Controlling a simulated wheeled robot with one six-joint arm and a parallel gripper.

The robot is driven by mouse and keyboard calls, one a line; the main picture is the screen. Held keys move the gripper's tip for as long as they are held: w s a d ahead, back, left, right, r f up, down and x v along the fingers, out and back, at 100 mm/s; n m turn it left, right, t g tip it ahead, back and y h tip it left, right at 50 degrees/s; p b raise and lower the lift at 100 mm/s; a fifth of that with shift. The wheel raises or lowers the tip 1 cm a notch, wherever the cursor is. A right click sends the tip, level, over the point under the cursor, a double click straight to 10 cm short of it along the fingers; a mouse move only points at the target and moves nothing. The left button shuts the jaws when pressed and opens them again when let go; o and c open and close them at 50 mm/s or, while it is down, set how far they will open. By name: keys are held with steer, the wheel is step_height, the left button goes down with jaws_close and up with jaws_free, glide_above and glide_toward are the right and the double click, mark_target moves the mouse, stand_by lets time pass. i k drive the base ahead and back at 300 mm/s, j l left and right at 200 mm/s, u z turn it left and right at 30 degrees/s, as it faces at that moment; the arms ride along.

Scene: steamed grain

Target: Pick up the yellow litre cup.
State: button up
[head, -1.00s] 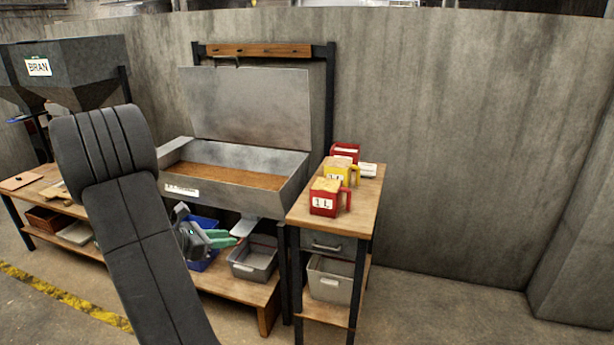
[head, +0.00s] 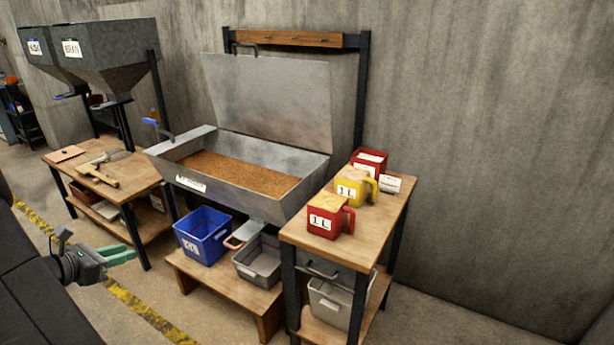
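The yellow litre cup (head: 349,191) stands upright on the small wooden side table (head: 384,213) at the right, with its handle to the right and a white label on its front. A tan fill shows at its top. One red litre cup (head: 323,221) stands in front of it and partly overlaps its lower side. Another red cup (head: 374,157) stands behind it. My gripper (head: 130,256), with green fingers, is at the lower left, far from the cups and apart from everything. Nothing shows in it. Its finger gap is too small to judge.
A steel trough (head: 308,178) of brown grain with a raised lid stands left of the side table. A white card or block (head: 391,184) lies beside the yellow cup. A blue bin (head: 203,235) and grey bins sit below. Floor at right is clear.

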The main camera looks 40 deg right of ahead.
mark_target(353, 183)
steer(key=l, duration=1.55)
steer(key=k+l, duration=0.1)
steer(key=l, duration=1.5)
